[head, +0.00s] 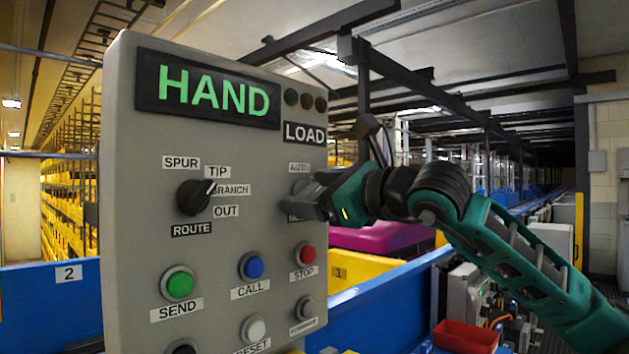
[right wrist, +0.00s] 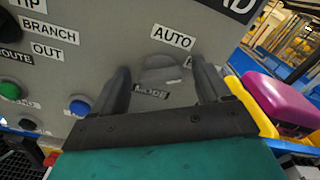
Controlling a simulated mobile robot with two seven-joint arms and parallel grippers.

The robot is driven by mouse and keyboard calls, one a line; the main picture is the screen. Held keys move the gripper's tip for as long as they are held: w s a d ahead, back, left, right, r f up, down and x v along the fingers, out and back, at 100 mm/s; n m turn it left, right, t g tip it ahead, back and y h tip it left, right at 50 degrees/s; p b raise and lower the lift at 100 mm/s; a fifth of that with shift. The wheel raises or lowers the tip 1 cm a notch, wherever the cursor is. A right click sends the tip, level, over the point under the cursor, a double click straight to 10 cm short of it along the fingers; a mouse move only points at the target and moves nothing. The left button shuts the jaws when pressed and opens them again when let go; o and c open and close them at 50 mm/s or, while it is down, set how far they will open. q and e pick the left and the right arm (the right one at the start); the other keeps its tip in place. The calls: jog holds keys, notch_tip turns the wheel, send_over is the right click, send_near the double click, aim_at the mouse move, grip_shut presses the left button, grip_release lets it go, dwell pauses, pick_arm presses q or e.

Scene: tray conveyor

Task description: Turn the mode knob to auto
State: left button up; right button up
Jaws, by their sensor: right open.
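The grey control panel (head: 140,130) fills the left half of the head view, with HAND lit in green on its display (head: 208,88). The mode knob (right wrist: 160,68) is a grey knob below the AUTO label (right wrist: 171,37) and above the MODE label (right wrist: 151,92) in the right wrist view. My right gripper (head: 306,196) is open at the knob, with one finger on either side of it. I cannot tell whether the fingers touch it or where its pointer is. In the head view the gripper mostly covers the knob. My left gripper is not in view.
A black route knob (head: 193,197) sits left of the gripper. Below are the green SEND (head: 179,284), blue CALL (head: 251,265) and red STOP (head: 304,255) buttons. A magenta item (head: 380,237) and blue conveyor walls (head: 395,285) lie behind the panel.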

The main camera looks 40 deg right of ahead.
jog(key=c, duration=1)
jog(key=shift+c, duration=0.2)
jog(key=shift+n, duration=0.3)
jog(key=shift+n+b, duration=0.35)
jog(key=shift+n, duration=0.55)
jog(key=n, duration=0.3)
jog(key=shift+n, duration=0.3)
jog(key=n+b, duration=0.1)
jog(key=n, duration=0.3)
jog(key=shift+a+f, duration=0.1)
jog(key=shift+n, duration=0.9)
